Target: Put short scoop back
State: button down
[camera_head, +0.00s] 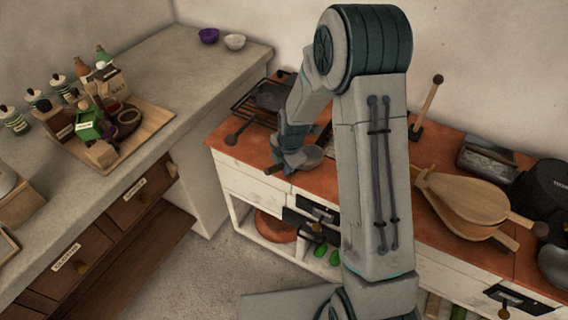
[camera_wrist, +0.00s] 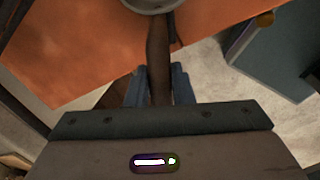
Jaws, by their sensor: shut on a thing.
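The short scoop (camera_head: 309,157) has a round grey metal bowl and a dark handle. In the head view its bowl is just above or on the orange-red counter top (camera_head: 249,150), near the front edge; I cannot tell whether it touches. My gripper (camera_head: 287,165) is shut on the handle. In the wrist view the dark handle (camera_wrist: 159,55) runs between my two blue-grey fingers (camera_wrist: 159,88), and the grey bowl (camera_wrist: 150,4) is cut off at the top edge. The counter (camera_wrist: 70,50) lies beyond the fingers.
A dark pan (camera_head: 271,95) sits on a wire rack behind my gripper. Bellows (camera_head: 462,205), a metal tin (camera_head: 490,163) and a black pot (camera_head: 545,190) are on the right. The grey worktop (camera_head: 165,75) at left holds a board with jars. Open shelves are below the counter.

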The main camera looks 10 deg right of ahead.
jog(key=shift+f, duration=0.2)
jog(key=c, duration=1.3)
grip_release()
jog(key=shift+o, duration=0.2)
jog(key=shift+r, duration=0.1)
jog(key=v, duration=1.2)
jog(key=s+d+r+m, duration=0.2)
jog(key=s+r+m, duration=0.1)
jog(key=s+m, duration=0.4)
jog(key=s+d+r+m, duration=0.2)
jog(key=s+r+m, duration=0.2)
jog(key=s+m, duration=0.3)
jog(key=s+d+r+m+h, duration=0.1)
jog(key=s+r+m, duration=0.3)
jog(key=s+m, duration=0.4)
jog(key=shift+d+m+t, duration=0.4)
jog(key=shift+d+m, duration=0.35)
jog(key=shift+m, duration=0.25)
